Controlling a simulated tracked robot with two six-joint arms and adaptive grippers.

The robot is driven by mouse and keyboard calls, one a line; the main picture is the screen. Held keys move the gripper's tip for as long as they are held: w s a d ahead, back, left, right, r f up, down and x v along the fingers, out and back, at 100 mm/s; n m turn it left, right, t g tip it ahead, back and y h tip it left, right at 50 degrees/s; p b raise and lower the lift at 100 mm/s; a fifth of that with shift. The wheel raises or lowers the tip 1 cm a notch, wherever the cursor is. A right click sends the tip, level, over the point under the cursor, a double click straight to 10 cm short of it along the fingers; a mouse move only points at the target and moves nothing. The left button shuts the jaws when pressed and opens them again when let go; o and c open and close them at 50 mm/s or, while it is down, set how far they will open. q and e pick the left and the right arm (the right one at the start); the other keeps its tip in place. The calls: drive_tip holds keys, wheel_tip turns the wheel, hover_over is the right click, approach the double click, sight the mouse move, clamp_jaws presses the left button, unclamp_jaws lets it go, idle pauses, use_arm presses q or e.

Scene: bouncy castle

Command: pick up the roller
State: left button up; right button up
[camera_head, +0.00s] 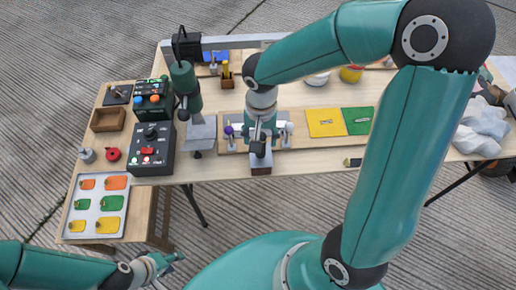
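My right gripper (259,142) points down over the tool board (302,116) at the middle of the table, its fingers partly hidden by its own wrist. A small block with a brown front (261,168) sits right below its tips. I cannot tell whether the fingers touch it. A purple-topped tool (228,130) stands left of this gripper and a pale-topped tool (288,128) right of it. I cannot tell which item is the roller; the gripper may hide it. My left gripper (172,263) is low at the left, away from the table, apparently open and empty.
Control boxes (151,158) and a tray of coloured patches (98,204) stand at the left. Yellow (325,122) and green (357,120) sheets lie right of my gripper. Crumpled white cloth (479,130) lies far right.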

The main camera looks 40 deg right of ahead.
wheel_tip(320, 180, down, 5)
drive_tip(key=shift+w+f+p, duration=0.1)
drive_tip(key=shift+p, duration=0.2)
drive_tip(key=c, duration=1)
clamp_jaws()
drive_tip(key=shift+r, duration=0.2)
